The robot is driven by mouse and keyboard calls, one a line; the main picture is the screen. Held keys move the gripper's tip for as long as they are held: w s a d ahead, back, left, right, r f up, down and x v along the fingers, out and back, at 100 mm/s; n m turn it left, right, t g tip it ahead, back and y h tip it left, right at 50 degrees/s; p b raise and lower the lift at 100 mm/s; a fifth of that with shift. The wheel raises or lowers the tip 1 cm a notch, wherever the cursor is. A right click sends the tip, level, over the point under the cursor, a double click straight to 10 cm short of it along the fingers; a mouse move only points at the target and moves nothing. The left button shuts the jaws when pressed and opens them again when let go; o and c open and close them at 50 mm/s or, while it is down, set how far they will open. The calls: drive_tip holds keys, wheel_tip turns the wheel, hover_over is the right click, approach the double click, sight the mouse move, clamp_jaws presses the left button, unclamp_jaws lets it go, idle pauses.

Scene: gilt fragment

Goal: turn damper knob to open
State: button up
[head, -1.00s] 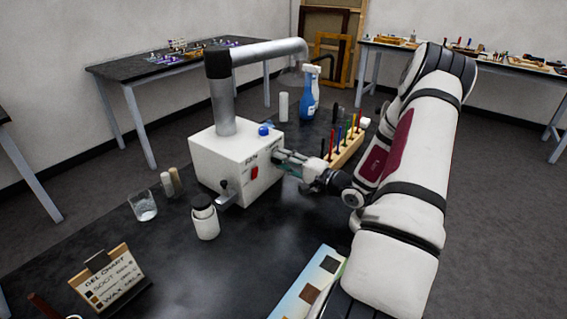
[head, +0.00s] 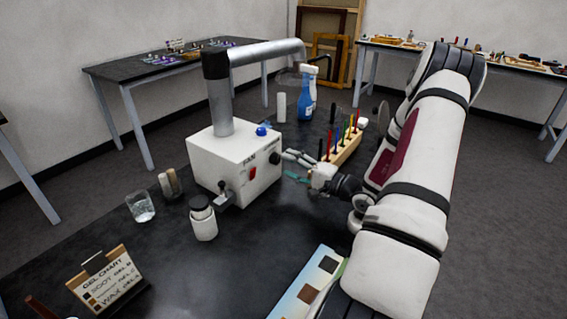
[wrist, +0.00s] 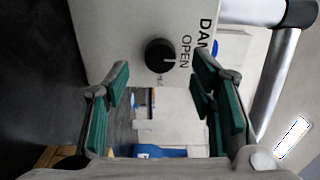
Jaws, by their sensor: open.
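The black damper knob (wrist: 160,56) sits on the side face of the white fan box (head: 222,158). In the wrist view it shows beside the word OPEN, with a pale pointer line on it. In the head view the knob (head: 275,158) is on the box's right face. My gripper (head: 287,166) is open, just right of that face and apart from it. In the wrist view its green-padded fingers (wrist: 160,105) stand either side, with nothing between them; the knob lies ahead of the gap.
A red switch (head: 253,173), a lever and a blue button (head: 262,131) are on the box. A rack of coloured tools (head: 345,148) stands close behind my gripper. A jar (head: 203,222) and a glass (head: 141,208) stand at the front left.

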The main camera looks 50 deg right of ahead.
drive_tip(key=s+d, duration=0.1)
drive_tip(key=s, duration=0.7)
drive_tip(key=shift+s, duration=0.2)
drive_tip(key=shift+d, duration=0.1)
drive_tip(key=w+a+r+n+g+y, duration=0.1)
drive_tip(key=a+r+n+g+y, duration=0.4)
drive_tip(key=a, duration=0.7)
drive_tip(key=w+a+r+n+g+y, duration=0.25)
drive_tip(key=a+r+n+g, duration=0.35)
drive_tip(key=a, duration=0.7)
drive_tip(key=s+a+r+n+g+h, duration=0.1)
drive_tip(key=s+a+r+n+h, duration=0.1)
drive_tip(key=s+a+r+h, duration=0.3)
drive_tip(key=s+a+r+n+g+h, duration=0.1)
drive_tip(key=s+a+r+n+h, duration=0.2)
drive_tip(key=s, duration=0.7)
drive_tip(key=shift+a+r+h, duration=0.85)
drive_tip(key=shift+a+h, duration=0.3)
